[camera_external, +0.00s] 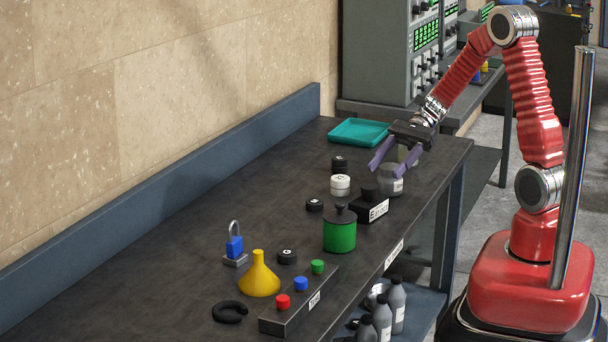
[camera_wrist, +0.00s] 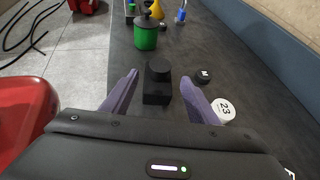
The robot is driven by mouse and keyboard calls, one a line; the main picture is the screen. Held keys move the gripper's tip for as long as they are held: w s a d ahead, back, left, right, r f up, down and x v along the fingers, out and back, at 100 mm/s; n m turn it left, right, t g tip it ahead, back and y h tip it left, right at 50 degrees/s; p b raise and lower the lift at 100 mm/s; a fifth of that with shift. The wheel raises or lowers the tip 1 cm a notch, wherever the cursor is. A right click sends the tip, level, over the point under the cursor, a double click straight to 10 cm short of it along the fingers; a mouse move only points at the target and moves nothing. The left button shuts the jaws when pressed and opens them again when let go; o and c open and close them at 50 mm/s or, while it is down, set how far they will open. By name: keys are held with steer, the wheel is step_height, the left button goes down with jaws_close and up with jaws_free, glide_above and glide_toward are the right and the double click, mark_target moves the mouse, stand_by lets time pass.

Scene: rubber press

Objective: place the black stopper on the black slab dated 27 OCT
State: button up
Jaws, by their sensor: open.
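A small black slab (camera_external: 380,208) with a white label stands near the right edge of the bench; I cannot read a date on the label. My gripper (camera_external: 391,167) is open, pointing down above the bench just behind the slab. In the wrist view its purple fingers (camera_wrist: 158,78) appear on either side of the slab and stopper, with nothing visibly held.
A green canister (camera_external: 339,235), a white disc piece (camera_external: 340,185) and several black discs stand nearby. A teal tray (camera_external: 358,132) lies at the far end. A long block (camera_external: 292,315) with coloured stoppers is in front.

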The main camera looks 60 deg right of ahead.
steer(key=v, duration=0.2)
steer(key=shift+s+d+r, duration=0.1)
steer(key=shift+d+r, duration=0.05)
steer(key=shift+d, duration=0.2)
steer(key=shift+a, duration=0.1)
steer(key=s+a+r+n+t+h, duration=0.1)
steer(key=s+r+n+h, duration=0.3)
steer(key=n, duration=0.6)
steer(key=s+a+r+n+t+h, duration=0.1)
steer(key=s+a+r+n+h, duration=0.2)
steer(key=s+n+h, duration=0.5)
steer(key=s+r+n, duration=0.1)
steer(key=s+n, duration=0.1)
steer(key=n, duration=0.1)
steer(key=shift+a, duration=0.15)
